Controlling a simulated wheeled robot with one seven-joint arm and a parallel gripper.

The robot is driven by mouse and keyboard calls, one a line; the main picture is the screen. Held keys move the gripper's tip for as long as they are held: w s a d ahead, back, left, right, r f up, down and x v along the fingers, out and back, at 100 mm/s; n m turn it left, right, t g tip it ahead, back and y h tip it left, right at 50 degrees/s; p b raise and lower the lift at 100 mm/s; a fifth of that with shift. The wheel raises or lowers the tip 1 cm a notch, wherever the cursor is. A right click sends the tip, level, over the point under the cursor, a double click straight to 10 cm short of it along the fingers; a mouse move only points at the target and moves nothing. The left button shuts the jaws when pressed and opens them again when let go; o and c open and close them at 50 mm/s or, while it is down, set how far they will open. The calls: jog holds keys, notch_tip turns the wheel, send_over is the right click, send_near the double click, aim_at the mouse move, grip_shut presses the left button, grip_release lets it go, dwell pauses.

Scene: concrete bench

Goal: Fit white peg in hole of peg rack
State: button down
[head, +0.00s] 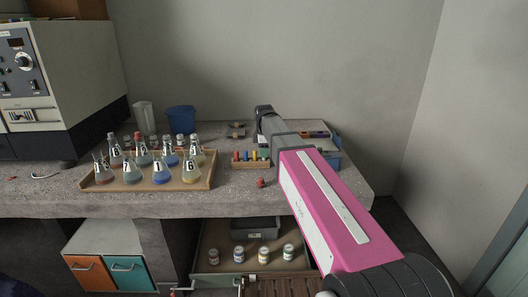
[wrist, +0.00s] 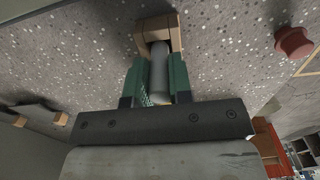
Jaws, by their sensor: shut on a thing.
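In the wrist view my gripper (wrist: 160,70) has its two green fingers shut on a pale grey-white cylinder, the white peg (wrist: 159,76). The peg's far end is at a small wooden block (wrist: 156,24) with an opening; I cannot tell if the peg is inside it or only in front of it. In the head view a wooden peg rack (head: 250,164) with red, yellow and blue pegs stands on the bench, left of my arm. My gripper and the white peg are hidden behind my arm in the head view.
A red knob-like thing (head: 261,182) lies in front of the rack; a red one also shows in the wrist view (wrist: 293,42). A wooden tray (head: 210,183) of flasks stands left. Small grey pieces with wooden ends (head: 236,135) lie behind the rack. A blue bin (head: 181,119) stands at the back.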

jog(key=shift+f, duration=0.7)
jog(key=c, duration=0.9)
grip_release()
jog(key=shift+c, duration=0.2)
jog(key=shift+r, duration=0.1)
notch_tip(320, 180, up, 11)
jog(key=shift+f, duration=0.2)
